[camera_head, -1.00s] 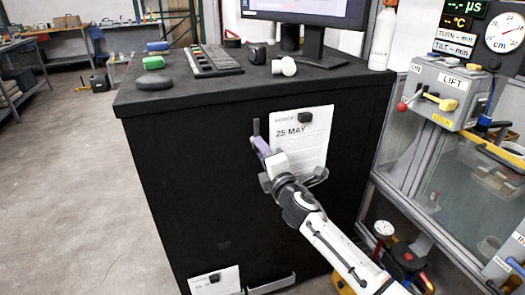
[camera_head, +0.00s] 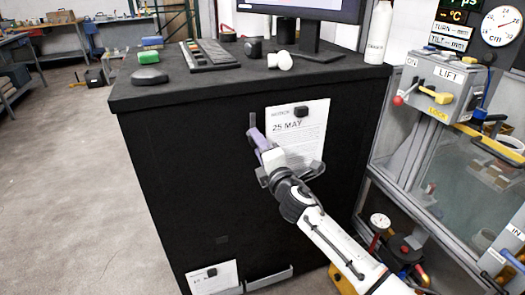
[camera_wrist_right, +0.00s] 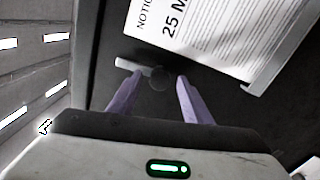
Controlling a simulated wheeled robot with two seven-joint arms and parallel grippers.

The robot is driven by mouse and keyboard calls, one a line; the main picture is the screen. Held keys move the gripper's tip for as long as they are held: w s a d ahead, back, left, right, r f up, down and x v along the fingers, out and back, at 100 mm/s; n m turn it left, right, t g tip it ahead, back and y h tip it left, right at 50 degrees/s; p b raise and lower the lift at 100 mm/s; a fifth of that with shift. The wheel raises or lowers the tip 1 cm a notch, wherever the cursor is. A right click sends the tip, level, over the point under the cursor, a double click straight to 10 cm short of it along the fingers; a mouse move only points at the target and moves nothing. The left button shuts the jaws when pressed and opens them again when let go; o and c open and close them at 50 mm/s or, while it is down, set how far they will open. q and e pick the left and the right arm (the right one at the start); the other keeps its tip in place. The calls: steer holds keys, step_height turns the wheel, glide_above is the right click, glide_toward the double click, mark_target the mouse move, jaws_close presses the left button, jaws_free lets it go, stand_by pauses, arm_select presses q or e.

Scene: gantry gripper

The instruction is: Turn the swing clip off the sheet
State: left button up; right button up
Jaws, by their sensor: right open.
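The white sheet (camera_head: 300,140), headed 25 MAY, hangs on the front of the black cabinet; it also shows in the right wrist view (camera_wrist_right: 215,42). The swing clip (camera_head: 252,121) is a grey bar standing upright just left of the sheet's edge. In the right wrist view the clip's bar (camera_wrist_right: 128,64) runs left from a dark round pivot, clear of the sheet. My right gripper (camera_head: 255,137) has purple fingers at the clip's lower end. In its wrist view the open fingers (camera_wrist_right: 160,80) stand either side of the pivot; contact is unclear. My left gripper is out of view.
A black block (camera_head: 301,112) sits on the sheet's top. A second paper (camera_head: 213,279) and a ledge (camera_head: 268,280) are low on the cabinet (camera_head: 190,170). A lift control box (camera_head: 440,90) stands at right. The floor at left is clear.

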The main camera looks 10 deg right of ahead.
steer(key=s+d, duration=0.2)
steer(key=s, duration=0.8)
steer(key=shift+p, duration=0.45)
